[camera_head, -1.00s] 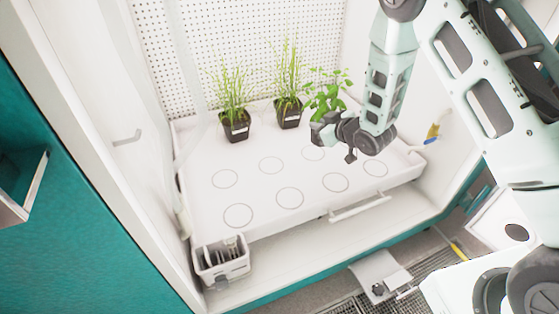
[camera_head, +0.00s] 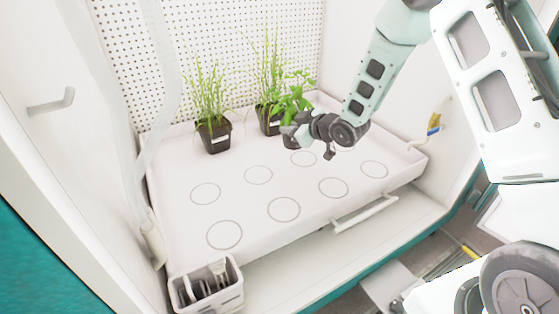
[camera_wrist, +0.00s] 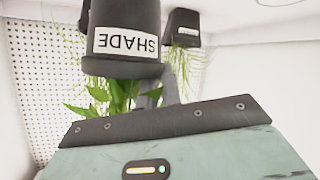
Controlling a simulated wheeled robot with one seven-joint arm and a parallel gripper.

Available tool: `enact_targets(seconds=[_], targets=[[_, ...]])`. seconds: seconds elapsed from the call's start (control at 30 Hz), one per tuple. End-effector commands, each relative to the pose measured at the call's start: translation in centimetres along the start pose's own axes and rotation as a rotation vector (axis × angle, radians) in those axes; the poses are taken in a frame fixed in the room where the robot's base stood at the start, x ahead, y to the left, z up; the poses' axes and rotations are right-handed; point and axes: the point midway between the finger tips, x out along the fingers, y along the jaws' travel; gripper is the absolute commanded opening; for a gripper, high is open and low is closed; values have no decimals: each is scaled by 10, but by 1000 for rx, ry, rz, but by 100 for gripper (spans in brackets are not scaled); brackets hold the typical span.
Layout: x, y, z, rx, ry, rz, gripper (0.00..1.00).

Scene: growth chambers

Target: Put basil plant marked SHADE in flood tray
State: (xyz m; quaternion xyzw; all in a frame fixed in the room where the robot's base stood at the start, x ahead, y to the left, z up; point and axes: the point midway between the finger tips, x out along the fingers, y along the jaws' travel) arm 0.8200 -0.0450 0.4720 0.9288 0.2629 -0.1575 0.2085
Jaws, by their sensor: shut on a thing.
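My gripper (camera_head: 297,134) is shut on this pot, which looks upright. The flood tray (camera_head: 232,210) is the wide white tray with ringed spots in the chamber. The basil is over the tray's back part, right of the grass pots. I cannot tell whether the pot touches the tray floor.
Two black pots of tall grass, one left (camera_head: 214,137) and one middle (camera_head: 269,121), stand at the back of the tray. The middle one is close beside the basil. Several front rings are empty. A grey caddy (camera_head: 207,285) sits at the front left; a handle (camera_head: 365,214) is at the front.

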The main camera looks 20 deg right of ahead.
Motion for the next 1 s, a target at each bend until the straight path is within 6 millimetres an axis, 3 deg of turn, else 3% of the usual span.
enact_targets(seconds=[0.2, 0.37, 0.6, 1.0], targets=[[16, -12, 34, 0, 0, 0, 0], [22, -16, 45, -1, 1, 1, 0], [37, -28, 79, 0, 1, -1, 0], [39, -29, 82, 0, 1, 0, 0]])
